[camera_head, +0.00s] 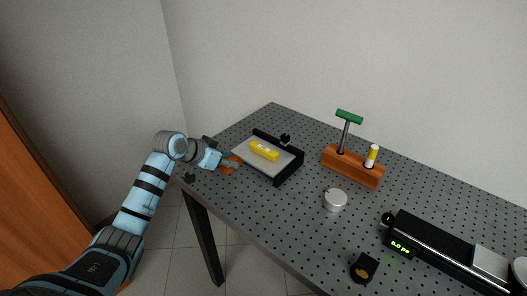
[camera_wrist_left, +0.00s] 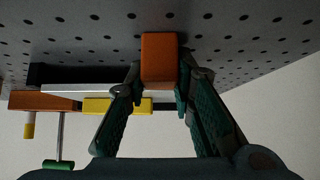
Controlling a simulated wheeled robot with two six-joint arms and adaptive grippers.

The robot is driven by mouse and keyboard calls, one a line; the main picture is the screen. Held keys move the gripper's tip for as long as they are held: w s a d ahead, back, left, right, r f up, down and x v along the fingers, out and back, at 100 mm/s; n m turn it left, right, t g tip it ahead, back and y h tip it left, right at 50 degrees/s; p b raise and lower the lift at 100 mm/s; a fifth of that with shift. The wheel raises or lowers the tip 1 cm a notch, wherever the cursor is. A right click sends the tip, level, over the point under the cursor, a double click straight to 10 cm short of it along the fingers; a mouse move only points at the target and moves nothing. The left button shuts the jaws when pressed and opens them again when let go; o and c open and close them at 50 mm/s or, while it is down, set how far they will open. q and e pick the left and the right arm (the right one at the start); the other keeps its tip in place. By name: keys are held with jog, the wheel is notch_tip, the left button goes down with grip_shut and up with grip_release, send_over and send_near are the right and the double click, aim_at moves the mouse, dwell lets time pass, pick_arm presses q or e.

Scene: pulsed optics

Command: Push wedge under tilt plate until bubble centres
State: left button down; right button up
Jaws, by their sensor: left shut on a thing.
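The tilt plate (camera_head: 262,167) is a light grey plate with dark ends near the far left edge of the table. A yellow bubble level (camera_head: 264,150) lies on it; its bubble is too small to read. My left gripper (camera_head: 226,161) is at the plate's left side, shut on the orange wedge (camera_head: 236,164). In the left wrist view the wedge (camera_wrist_left: 159,60) sits between the fingertips (camera_wrist_left: 160,75), close to the perforated top. Whether the wedge touches the plate or reaches under it cannot be told. My right gripper is not in view.
On the perforated table (camera_head: 305,215) stand an orange holder (camera_head: 352,167) with a green-handled tool (camera_head: 348,117), a silver round piece (camera_head: 335,200), a small black block (camera_head: 364,267) and a black meter (camera_head: 435,247) with a green display. The table's front-left edge is near my left gripper.

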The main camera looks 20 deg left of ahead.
pick_arm(q)
jog(key=c, duration=1.3)
grip_release()
jog(key=v, duration=1.2)
jog(key=shift+d, duration=0.1)
